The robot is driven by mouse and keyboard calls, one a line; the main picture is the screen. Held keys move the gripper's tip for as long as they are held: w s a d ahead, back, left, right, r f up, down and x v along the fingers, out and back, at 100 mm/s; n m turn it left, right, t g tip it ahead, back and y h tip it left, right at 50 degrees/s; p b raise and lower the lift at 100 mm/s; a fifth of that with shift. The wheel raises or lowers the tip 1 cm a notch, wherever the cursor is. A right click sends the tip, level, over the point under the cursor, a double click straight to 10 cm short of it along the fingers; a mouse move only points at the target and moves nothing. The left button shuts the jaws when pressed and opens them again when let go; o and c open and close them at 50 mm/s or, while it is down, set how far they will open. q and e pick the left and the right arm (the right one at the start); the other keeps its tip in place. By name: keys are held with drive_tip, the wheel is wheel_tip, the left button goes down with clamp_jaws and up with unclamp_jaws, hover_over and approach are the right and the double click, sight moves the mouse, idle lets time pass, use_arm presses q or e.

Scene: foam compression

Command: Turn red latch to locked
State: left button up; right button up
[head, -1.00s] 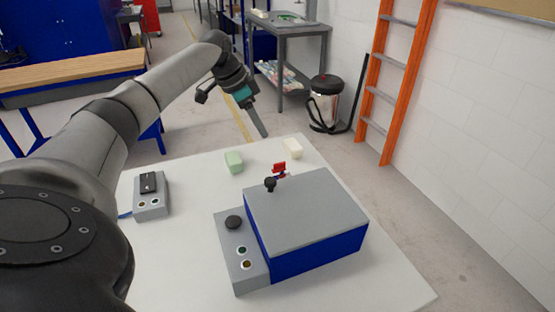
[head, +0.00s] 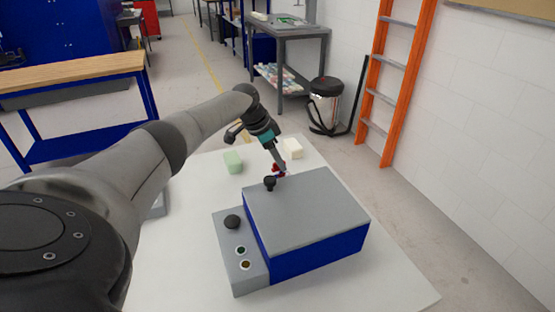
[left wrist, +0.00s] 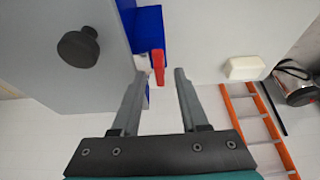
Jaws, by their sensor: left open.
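The red latch (head: 279,169) is at the far edge of the grey-topped blue box (head: 305,208), partly hidden by my left gripper (head: 283,172). In the left wrist view the latch (left wrist: 158,64) shows as a red bar beside the blue side of the box. My left gripper (left wrist: 160,73) is open, with one finger on each side of the latch's line. The latch end lies near the gap between the fingertips; I cannot tell whether either finger touches it. My right gripper is not in view.
A black knob (head: 270,183) stands on the box lid near the latch. A green block (head: 233,162) and a cream block (head: 292,148) lie on the white table (head: 180,270) behind the box. A grey panel with a black button (head: 232,221) adjoins the box.

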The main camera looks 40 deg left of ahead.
use_arm(q)
clamp_jaws()
idle(0.6)
